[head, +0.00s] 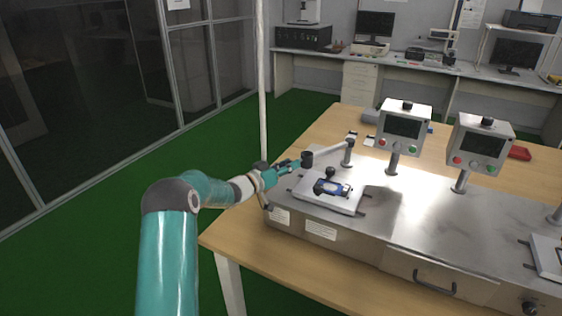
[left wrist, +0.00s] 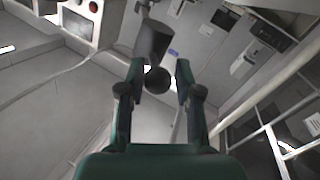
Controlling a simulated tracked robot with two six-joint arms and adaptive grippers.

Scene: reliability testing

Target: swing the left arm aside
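The left test station's swing arm (head: 329,149) is a light bar running left from a short post on the metal bench unit. A dark cylinder (head: 307,158) is at its free end; in the left wrist view the cylinder (left wrist: 152,41) has a dark ball (left wrist: 157,80) below it. My left gripper (head: 292,165) is close beside the cylinder. In the left wrist view its fingers (left wrist: 159,78) stand apart with the ball between them, with small gaps; contact is not clear. The white plate (head: 340,204) carries a small blue device (head: 332,187). My right gripper is not in view.
Two control boxes (head: 403,127) (head: 481,141) on posts stand to the right. The wooden table (head: 235,234) has bare wood along its left edge. Green floor (head: 110,215) is open to the left, before a glass partition. A lab bench is at the back.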

